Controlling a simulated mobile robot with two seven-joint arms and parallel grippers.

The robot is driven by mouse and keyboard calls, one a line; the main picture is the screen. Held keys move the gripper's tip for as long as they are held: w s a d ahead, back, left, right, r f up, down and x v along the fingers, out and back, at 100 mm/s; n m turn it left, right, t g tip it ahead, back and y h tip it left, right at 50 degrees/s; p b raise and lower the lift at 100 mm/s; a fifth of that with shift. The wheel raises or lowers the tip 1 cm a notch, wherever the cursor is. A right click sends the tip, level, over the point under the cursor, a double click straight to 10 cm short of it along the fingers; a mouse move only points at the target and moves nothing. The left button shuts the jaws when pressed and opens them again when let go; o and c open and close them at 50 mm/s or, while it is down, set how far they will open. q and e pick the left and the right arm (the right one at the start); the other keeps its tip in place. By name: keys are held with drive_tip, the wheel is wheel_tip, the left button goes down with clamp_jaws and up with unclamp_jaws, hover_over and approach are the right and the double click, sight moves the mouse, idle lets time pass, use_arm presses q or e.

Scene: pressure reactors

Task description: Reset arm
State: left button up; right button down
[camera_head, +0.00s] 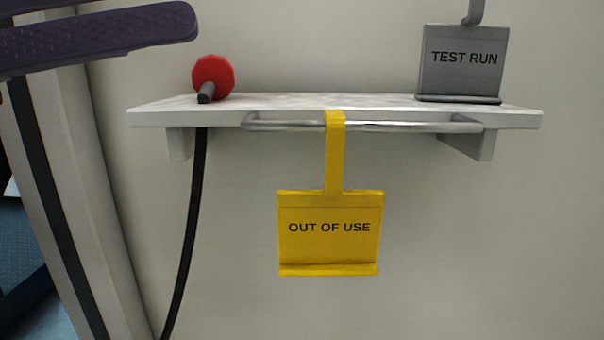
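A white shelf (300,104) is fixed to the wall, with a metal rail (410,126) along its front. A red round knob with a dark stem (213,76) sits on its left end. A black cable (190,220) hangs below. A pale upright frame (70,160) stands at left.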

use_arm(q)
drive_tip(key=w+a+r+n+t+y+p, duration=0.3)
drive_tip(key=r+n+t+p, duration=0.2)
drive_tip(key=r+n+t, duration=0.45)
drive_tip(key=w+a+r+n+t+y+p, duration=0.35)
drive_tip(key=n+t+p, duration=0.2)
drive_tip(key=n, duration=0.65)
drive_tip(key=a+f+n+g+y+p, duration=0.1)
drive_tip(key=a+f+n+y+p, duration=0.25)
drive_tip(key=n+y, duration=0.45)
drive_tip(key=a+f+n+g+y+p, duration=0.1)
drive_tip(key=a+f+n+y+p, duration=0.1)
drive_tip(key=a+n+y+p, duration=0.5)
drive_tip(key=s+d+f+n+g+h+p, duration=0.1)
drive_tip(key=s+d+f+n+g+p, duration=0.15)
drive_tip(key=s+g, duration=0.35)
drive_tip(key=s+d+f+n+g+h+p, duration=0.1)
drive_tip(key=s+d+f+n+g+p, duration=0.2)
drive_tip(key=s, duration=0.4)
drive_tip(key=s+d+f+n+g+h+p, duration=0.1)
drive_tip(key=s+f+n+g+p, duration=0.15)
drive_tip(key=s+n+g, duration=0.35)
wheel_tip(320, 180, up, 36)
drive_tip(key=m+t+p, duration=0.1)
drive_tip(key=p, duration=3.4)
drive_tip(key=shift+a+r+m+t+p, duration=0.2)
drive_tip(key=shift+m+t+p, duration=0.1)
drive_tip(key=shift+p, duration=0.1)
